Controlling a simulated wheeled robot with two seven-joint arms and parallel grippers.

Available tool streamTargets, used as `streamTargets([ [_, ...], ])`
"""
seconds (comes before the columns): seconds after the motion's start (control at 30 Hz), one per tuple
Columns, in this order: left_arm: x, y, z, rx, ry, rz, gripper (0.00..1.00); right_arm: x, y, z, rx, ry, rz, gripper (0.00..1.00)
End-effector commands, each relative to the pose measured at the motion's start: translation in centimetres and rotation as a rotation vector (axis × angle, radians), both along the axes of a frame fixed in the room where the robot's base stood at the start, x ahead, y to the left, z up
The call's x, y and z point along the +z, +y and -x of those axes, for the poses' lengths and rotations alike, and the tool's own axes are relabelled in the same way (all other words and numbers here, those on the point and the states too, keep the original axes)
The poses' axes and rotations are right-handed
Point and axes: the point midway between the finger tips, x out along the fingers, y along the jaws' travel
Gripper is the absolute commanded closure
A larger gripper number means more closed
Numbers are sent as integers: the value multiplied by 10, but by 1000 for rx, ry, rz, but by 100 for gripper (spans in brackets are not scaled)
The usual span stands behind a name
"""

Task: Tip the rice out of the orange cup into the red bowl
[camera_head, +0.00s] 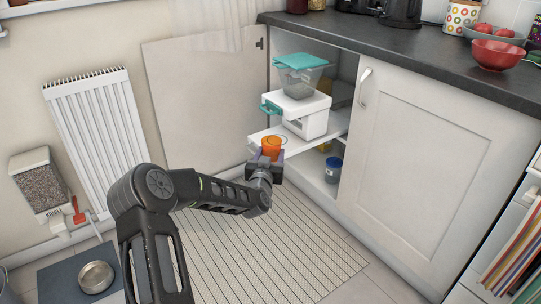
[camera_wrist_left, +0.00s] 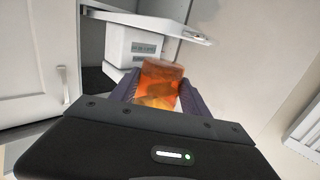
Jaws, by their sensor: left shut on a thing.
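The orange cup (camera_head: 271,147) is between the fingers of my left gripper (camera_head: 268,158), in front of the open cupboard's pulled-out shelf. In the left wrist view the cup (camera_wrist_left: 160,82) looks see-through orange and sits between the purple fingers of the left gripper (camera_wrist_left: 160,95), which is shut on it. I cannot make out rice in it. The cup looks about upright in the head view. The red bowl (camera_head: 497,55) stands on the dark counter at the upper right, well apart from the cup; its inside looks empty. My right gripper is not in view.
The pulled-out shelf (camera_head: 262,134) holds a white box (camera_head: 305,117) with a teal-lidded tub (camera_head: 300,78) on top. The cupboard door (camera_head: 190,100) stands open. A bowl of red fruit (camera_head: 476,31) is behind the red bowl. A striped mat (camera_head: 270,255) covers the floor.

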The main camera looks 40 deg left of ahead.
Motion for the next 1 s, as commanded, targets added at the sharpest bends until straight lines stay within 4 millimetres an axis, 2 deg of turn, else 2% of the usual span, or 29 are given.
streamTargets([
  [0.37, 0, -3, 0, -4, 0, 0, 93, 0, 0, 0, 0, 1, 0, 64],
  [0.47, -1, -13, -1, -17, 0, 1, 93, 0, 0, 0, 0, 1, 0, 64],
  [0.53, -1, -27, -2, -35, -1, 0, 93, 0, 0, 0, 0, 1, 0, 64],
  [0.67, -4, -68, -3, -88, 0, 3, 93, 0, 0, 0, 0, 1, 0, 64],
  [0.77, -6, -111, 0, -144, 0, 3, 93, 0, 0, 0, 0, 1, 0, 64],
  [1.0, -11, -226, 27, -302, 0, 3, 93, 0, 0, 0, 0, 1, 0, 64],
])
